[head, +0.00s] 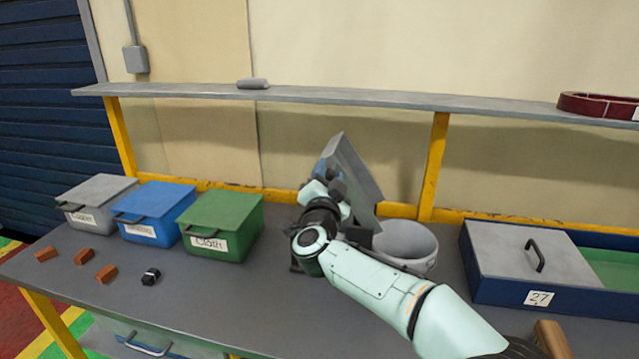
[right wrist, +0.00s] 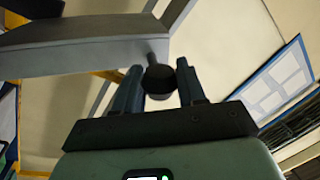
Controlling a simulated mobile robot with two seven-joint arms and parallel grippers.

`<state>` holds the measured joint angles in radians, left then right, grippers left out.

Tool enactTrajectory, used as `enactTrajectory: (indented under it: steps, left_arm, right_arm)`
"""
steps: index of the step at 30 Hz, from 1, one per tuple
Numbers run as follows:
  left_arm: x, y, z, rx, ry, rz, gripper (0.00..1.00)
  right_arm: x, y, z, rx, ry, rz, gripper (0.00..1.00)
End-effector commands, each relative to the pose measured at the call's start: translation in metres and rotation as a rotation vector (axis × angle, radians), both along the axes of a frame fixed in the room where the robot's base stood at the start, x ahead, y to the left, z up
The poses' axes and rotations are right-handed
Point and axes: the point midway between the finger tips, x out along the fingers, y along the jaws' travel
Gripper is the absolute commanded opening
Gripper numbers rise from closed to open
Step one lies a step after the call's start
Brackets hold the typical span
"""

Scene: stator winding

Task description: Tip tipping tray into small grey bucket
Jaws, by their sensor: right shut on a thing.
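The tipping tray (head: 352,172) is a grey tray held steeply tilted above the bench, beside and partly over the small grey bucket (head: 408,247). The bucket stands upright on the bench, and its inside is mostly hidden. My right gripper (right wrist: 158,85) is shut on the tray's dark round knob in the right wrist view, where the tray's grey wall (right wrist: 75,40) runs across the upper left. In the head view my right arm hides the jaws and part of the tray. I cannot see what the tray holds. My left gripper is not in view.
Grey (head: 97,202), blue (head: 154,212) and green (head: 222,226) lidded boxes stand at the left. Several brown blocks (head: 83,257) and a black piece (head: 151,277) lie in front. A blue case (head: 540,262) is at the right. A shelf (head: 330,97) spans the back.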

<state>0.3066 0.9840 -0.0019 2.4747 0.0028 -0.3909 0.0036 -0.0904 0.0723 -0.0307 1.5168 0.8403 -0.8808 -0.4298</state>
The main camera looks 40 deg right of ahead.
Motion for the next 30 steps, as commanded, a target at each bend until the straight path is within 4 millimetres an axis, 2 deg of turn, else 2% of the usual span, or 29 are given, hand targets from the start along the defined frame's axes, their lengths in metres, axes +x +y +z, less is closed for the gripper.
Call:
enactTrajectory:
  steps: [24, 25, 27, 30]
  left_arm:
    - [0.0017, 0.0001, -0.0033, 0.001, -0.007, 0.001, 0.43]
    - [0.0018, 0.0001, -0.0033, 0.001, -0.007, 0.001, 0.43]
    - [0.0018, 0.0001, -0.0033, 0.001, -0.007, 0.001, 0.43]
    - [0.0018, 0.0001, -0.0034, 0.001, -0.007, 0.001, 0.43]
  right_arm:
    - [-0.0108, -0.0092, 0.0091, 0.043, -0.058, -0.004, 0.00]
    - [-0.0109, -0.0093, 0.0093, 0.043, -0.058, -0.004, 0.43]
    - [-0.0109, -0.0093, 0.0091, 0.043, -0.058, -0.004, 0.63]
    - [-0.0101, -0.0086, 0.0080, 0.042, -0.055, -0.002, 0.63]
